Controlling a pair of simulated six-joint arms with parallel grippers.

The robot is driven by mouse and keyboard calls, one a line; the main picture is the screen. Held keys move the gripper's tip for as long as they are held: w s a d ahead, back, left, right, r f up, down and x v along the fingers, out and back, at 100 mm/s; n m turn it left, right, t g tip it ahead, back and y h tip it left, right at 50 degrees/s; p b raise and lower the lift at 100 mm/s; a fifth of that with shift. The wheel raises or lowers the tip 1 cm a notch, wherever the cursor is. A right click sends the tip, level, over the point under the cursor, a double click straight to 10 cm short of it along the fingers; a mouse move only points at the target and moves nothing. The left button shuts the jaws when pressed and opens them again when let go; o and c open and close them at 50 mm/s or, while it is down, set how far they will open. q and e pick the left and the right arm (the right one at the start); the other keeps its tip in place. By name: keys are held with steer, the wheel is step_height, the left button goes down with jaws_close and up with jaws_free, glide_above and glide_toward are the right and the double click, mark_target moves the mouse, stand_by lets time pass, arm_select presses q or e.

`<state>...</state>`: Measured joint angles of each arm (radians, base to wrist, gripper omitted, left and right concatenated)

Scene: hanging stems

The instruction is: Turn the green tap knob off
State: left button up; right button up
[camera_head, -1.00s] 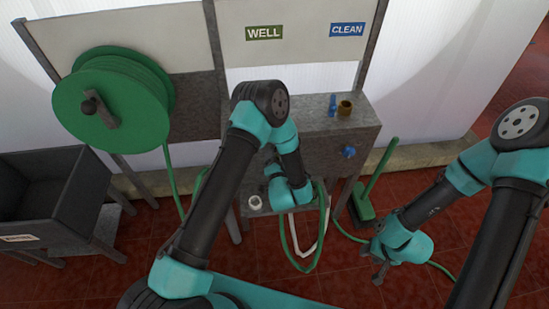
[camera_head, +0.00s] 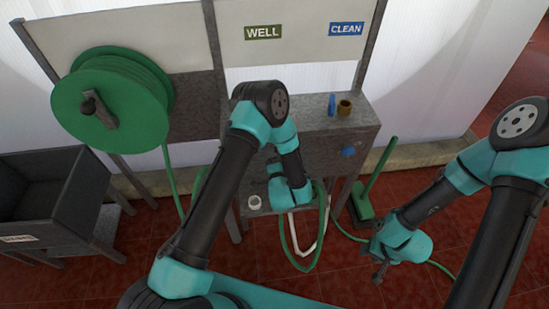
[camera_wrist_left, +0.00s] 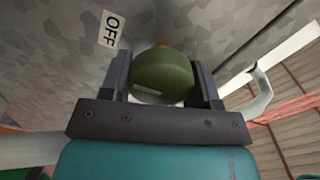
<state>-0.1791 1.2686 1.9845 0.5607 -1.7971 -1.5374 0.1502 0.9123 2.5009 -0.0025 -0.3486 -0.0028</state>
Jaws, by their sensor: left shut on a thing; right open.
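The green tap knob (camera_wrist_left: 163,72) shows in the left wrist view between the two fingers of my left gripper (camera_wrist_left: 163,85), which is shut on it. A white OFF label (camera_wrist_left: 110,30) is on the grey metal face beside the knob, to its upper left. In the head view my left arm hides the green knob, and the left gripper's fingers are hidden there too. A blue knob (camera_head: 348,151) is on the front of the grey metal unit (camera_head: 335,160), to the right. My right gripper (camera_head: 381,268) is open and empty, low at the right, apart from the unit.
A green hose reel (camera_head: 112,100) is at the left above a dark trough (camera_head: 50,190). A green WELL sign (camera_head: 263,32) and a blue CLEAN sign (camera_head: 346,28) are on the back panel. A green broom (camera_head: 363,203) leans by the unit. Hoses hang below it.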

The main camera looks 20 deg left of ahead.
arm_select(q)
steer(key=o, duration=0.9)
